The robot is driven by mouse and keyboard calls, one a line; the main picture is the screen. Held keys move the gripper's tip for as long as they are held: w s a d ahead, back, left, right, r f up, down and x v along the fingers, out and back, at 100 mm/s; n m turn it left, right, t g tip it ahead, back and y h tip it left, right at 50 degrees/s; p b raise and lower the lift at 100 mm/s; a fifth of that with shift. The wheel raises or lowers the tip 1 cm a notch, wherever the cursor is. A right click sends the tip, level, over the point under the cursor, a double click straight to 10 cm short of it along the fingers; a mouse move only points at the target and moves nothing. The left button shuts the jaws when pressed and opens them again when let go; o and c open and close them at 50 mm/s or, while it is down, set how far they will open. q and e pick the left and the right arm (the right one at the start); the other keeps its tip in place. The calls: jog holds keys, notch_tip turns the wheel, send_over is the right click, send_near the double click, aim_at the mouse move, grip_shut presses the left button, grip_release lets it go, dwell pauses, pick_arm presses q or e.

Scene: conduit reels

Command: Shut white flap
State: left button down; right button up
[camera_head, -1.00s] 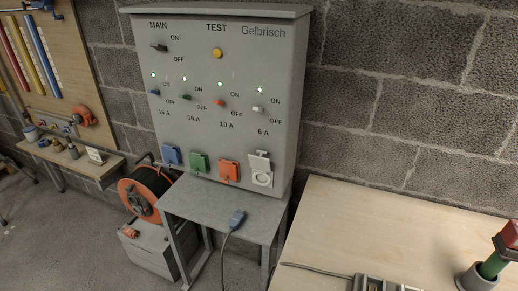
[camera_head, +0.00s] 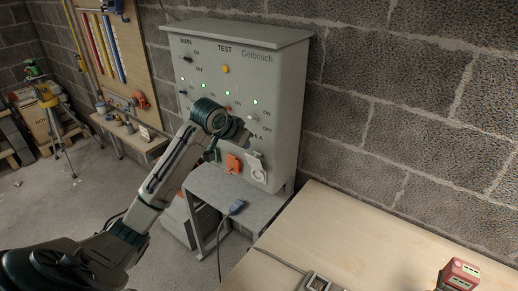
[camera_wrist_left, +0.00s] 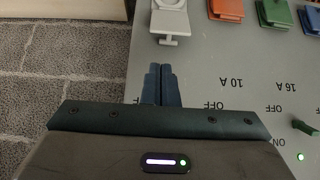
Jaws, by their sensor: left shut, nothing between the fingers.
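The white flap (camera_head: 255,157) stands raised on the lower right of the grey cabinet (camera_head: 288,90), and the round white socket (camera_head: 258,175) below it is uncovered. In the left wrist view, which looks inverted, the white flap (camera_wrist_left: 170,24) is at the top with its tab toward my fingers. My left gripper (camera_head: 246,137) is in front of the cabinet, just above the flap. Its fingers (camera_wrist_left: 162,84) are closed together, empty, with a gap in the picture to the flap. My right gripper is not in view.
An orange flap (camera_head: 234,163) and a green flap (camera_head: 212,155) sit left of the white one. A small grey table (camera_head: 215,187) with a blue plug (camera_head: 237,207) is below. A wooden table (camera_head: 350,235) stands at right.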

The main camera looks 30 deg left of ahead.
aim_at(255, 153)
pick_arm(q)
jog(key=p+x, duration=0.2)
jog(key=x, duration=0.6)
jog(key=shift+w+a+f, duration=0.1)
jog(key=shift+w+f, duration=0.1)
jog(key=shift+w+a+f, duration=0.15)
jog(key=shift+w+f, duration=0.2)
jog(key=shift+f, duration=0.3)
